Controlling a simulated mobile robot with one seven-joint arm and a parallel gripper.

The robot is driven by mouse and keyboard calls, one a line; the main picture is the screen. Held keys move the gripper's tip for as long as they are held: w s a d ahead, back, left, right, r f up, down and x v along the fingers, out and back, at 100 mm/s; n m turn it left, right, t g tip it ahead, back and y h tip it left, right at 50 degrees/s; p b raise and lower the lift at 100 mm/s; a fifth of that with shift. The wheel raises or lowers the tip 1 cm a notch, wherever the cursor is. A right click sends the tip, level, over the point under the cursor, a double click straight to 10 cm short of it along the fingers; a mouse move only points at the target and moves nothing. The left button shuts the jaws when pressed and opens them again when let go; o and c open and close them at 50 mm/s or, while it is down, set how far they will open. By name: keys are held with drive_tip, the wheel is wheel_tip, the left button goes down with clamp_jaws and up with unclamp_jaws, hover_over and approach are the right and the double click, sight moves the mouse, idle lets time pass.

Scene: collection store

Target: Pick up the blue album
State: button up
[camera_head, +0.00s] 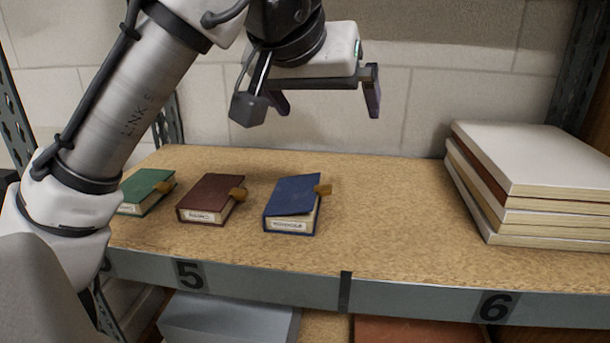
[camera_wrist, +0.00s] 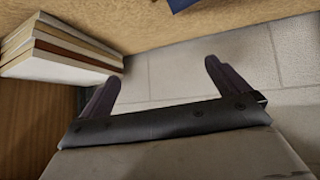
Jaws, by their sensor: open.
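The blue album (camera_head: 293,196) lies on the wooden shelf, with a tan tab on its right side and a white label on its front edge. A small blue part of it (camera_wrist: 182,4) shows at the top edge of the wrist view. My gripper (camera_head: 327,104) is open and empty, above and behind the album, near the back wall. Its two fingers are spread apart in the wrist view (camera_wrist: 158,78). Nothing touches the album.
A maroon album (camera_head: 208,197) and a green album (camera_head: 142,190) lie to the left of the blue one. A stack of large pale books (camera_head: 540,160) stands at the right. The shelf (camera_head: 385,215) between them is clear. Grey uprights stand at both ends.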

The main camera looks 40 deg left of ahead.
sight(301, 193)
drive_tip(key=s+a+f+n+g, duration=0.1)
drive_tip(key=s+f+n+g, duration=0.1)
drive_tip(key=s+g, duration=0.3)
drive_tip(key=x, duration=0.8)
drive_tip(key=shift+a+f, duration=0.1)
drive_tip(key=shift+f, duration=0.05)
drive_tip(key=b+x, duration=0.1)
drive_tip(key=x, duration=0.5)
drive_tip(key=shift+w, duration=0.15)
drive_tip(key=shift+c, duration=0.4)
drive_tip(key=shift+r, duration=0.25)
drive_tip(key=c, duration=0.9)
